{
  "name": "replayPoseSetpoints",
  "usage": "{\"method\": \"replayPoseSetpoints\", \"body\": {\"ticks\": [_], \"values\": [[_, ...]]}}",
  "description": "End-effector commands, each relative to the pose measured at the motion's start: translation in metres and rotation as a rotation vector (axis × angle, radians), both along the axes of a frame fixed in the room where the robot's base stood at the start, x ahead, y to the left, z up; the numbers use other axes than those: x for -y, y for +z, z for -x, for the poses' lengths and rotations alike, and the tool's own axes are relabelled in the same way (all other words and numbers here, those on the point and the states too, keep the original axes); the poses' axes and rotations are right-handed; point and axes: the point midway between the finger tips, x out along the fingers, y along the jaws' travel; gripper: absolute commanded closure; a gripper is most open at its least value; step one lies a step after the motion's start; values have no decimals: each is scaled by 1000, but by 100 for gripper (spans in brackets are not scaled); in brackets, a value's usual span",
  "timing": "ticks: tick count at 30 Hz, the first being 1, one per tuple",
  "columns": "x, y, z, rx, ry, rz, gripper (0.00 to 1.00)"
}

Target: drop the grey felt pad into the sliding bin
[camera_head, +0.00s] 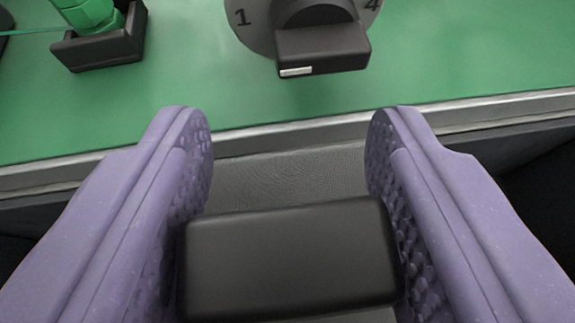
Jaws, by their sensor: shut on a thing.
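My gripper (288,130) shows as two purple fingers with bumpy inner faces, reaching up from the bottom of the view.
A green bench top (200,70) with a pale metal edge strip (60,172) lies beyond the fingertips. A black knob (322,48) on a numbered grey dial stands on it. A black holder (97,42) with a green part and thread is at upper left. Below the edge is dark.

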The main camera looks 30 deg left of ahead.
Motion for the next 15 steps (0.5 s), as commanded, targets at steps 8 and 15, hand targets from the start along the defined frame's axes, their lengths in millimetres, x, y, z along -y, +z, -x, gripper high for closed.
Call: {"method": "replayPoseSetpoints", "body": {"ticks": [8,15], "values": [[0,0,0,1,0,0,45],[0,0,0,0,0,0,18]]}}
